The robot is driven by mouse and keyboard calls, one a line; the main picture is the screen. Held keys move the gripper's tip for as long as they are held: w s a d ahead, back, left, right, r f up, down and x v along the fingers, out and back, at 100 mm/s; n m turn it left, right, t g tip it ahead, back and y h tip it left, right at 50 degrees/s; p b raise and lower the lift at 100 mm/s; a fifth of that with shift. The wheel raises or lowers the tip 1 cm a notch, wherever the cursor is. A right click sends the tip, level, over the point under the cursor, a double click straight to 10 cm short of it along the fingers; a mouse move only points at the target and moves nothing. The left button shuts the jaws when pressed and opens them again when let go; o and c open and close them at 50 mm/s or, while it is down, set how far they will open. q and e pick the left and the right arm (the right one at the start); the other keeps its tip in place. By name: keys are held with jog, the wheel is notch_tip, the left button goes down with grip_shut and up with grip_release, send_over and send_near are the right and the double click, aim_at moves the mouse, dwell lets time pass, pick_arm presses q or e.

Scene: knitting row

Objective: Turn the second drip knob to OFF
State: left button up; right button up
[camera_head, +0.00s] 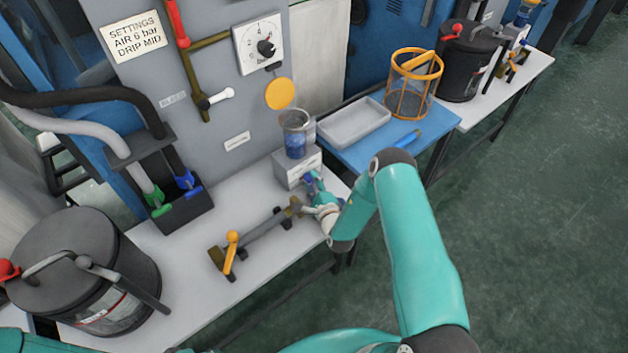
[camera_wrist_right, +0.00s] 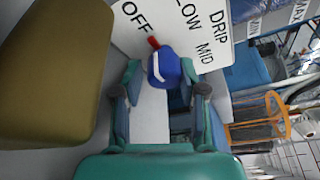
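The blue drip knob (camera_wrist_right: 164,68) with a white stripe and a red pointer shows in the right wrist view, in front of a white label plate (camera_wrist_right: 220,55) reading OFF, LOW, MID and DRIP. The red pointer tip is on the OFF side, towards OFF. My right gripper (camera_wrist_right: 162,80) is open, with a finger on each side of the knob and a gap at the left finger. In the head view my right gripper (camera_head: 312,188) is at the grey drip box (camera_head: 297,168) under a blue-filled cup (camera_head: 295,138); the knob is largely hidden there. My left gripper is out of view.
A brass pipe with a yellow lever (camera_head: 231,252) lies left of the right gripper. A dark lidded pot (camera_head: 75,265) stands at the left. A grey tray (camera_head: 353,122) and orange basket (camera_head: 413,85) stand behind. A second station is at the back right.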

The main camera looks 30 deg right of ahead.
jog(key=v, duration=1.2)
jog(key=shift+w, duration=0.15)
